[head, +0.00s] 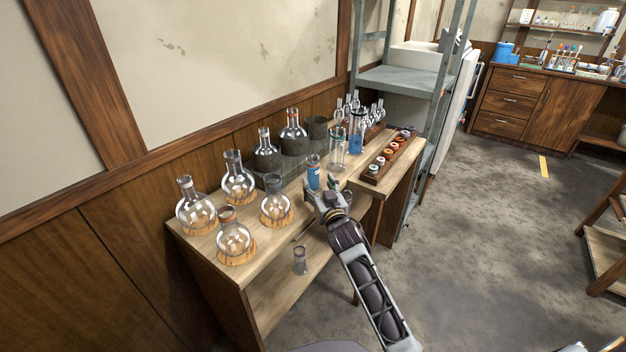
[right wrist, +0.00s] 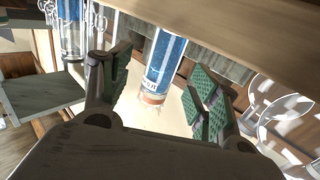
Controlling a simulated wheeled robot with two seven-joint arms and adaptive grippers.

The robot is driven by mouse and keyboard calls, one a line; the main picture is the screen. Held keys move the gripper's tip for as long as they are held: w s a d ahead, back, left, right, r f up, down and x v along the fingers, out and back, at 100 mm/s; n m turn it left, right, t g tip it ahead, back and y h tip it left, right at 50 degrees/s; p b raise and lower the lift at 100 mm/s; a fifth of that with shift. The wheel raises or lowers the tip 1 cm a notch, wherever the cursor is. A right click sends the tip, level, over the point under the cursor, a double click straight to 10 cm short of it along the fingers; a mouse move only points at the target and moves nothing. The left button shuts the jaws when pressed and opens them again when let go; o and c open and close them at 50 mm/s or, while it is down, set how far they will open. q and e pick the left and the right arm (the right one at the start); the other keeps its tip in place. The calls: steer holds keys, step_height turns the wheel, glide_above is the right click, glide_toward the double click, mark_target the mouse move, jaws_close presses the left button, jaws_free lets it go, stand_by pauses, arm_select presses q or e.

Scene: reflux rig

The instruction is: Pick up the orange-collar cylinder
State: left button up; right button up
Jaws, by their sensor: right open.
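The orange-collar cylinder (head: 313,172) is a narrow clear vessel with a blue label or filling, standing upright near the front edge of the wooden bench. In the right wrist view the cylinder (right wrist: 167,55) shows a blue printed wall and an orange ring near one end. My right gripper (head: 322,188) is open just in front of it. In the right wrist view the gripper's (right wrist: 162,88) green-padded fingers are spread, with the cylinder showing in the gap between them. Whether it is fully between the pads is unclear. My left gripper is not in view.
Round flasks (head: 234,238) on cork rings stand to the left on the bench (head: 190,243). A taller blue-marked cylinder (head: 357,130) and a beaker (head: 337,150) stand behind right. A wooden rack (head: 374,178) of coloured caps is at right. A small glass (head: 300,262) sits on the lower shelf.

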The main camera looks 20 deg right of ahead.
mark_target(315, 180)
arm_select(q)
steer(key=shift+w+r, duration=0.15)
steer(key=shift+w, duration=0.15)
arm_select(e)
steer(key=shift+w+a, duration=0.1)
steer(key=shift+w, duration=0.55)
steer(key=shift+w+a+b, duration=0.1)
steer(key=shift+w+b, duration=0.3)
steer(key=shift+w, duration=1.55)
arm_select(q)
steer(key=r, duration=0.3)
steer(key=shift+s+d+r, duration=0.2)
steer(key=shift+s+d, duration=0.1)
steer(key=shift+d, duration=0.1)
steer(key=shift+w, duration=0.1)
